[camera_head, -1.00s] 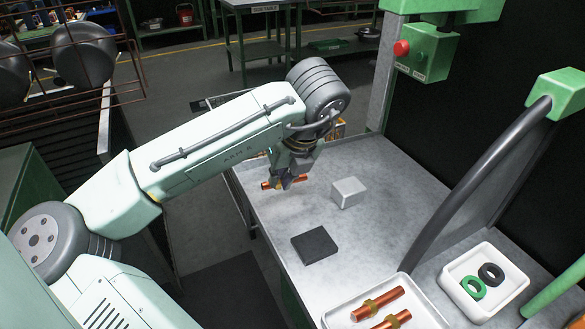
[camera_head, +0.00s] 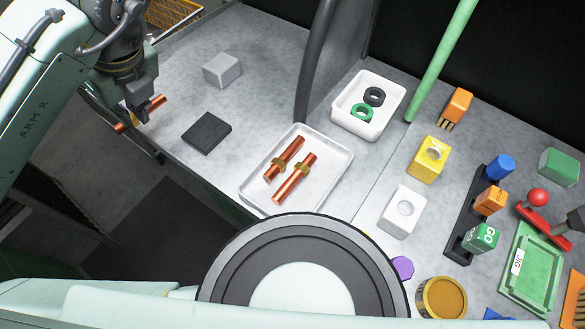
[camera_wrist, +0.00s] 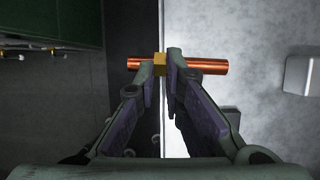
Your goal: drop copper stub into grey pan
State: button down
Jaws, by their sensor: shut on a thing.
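My gripper (camera_head: 138,113) is at the left in the head view, by the table's left edge. It is shut on a copper stub (camera_head: 157,101) with a brass band. In the wrist view the stub (camera_wrist: 208,67) lies crosswise between the fingertips (camera_wrist: 163,70), with its band (camera_wrist: 159,65) by the left finger. The stub's middle is partly hidden by the fingers. A shallow pale grey-white pan (camera_head: 258,205) rests on the table, right of my gripper. Two banded copper stubs (camera_head: 294,178) lie in it.
A white bin (camera_head: 352,125) holds rings. A dark curved bar (camera_head: 313,60) rises behind the pan. Coloured blocks crowd the right.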

aim_at(316, 182)
jog(key=k+l, duration=0.15)
jog(key=l, duration=0.2)
jog(key=k+l+z, duration=0.15)
jog(key=l, duration=0.2)
jog(key=k+l, duration=0.1)
jog(key=l, duration=0.25)
jog(key=k+l+z, duration=0.1)
jog(key=l, duration=0.25)
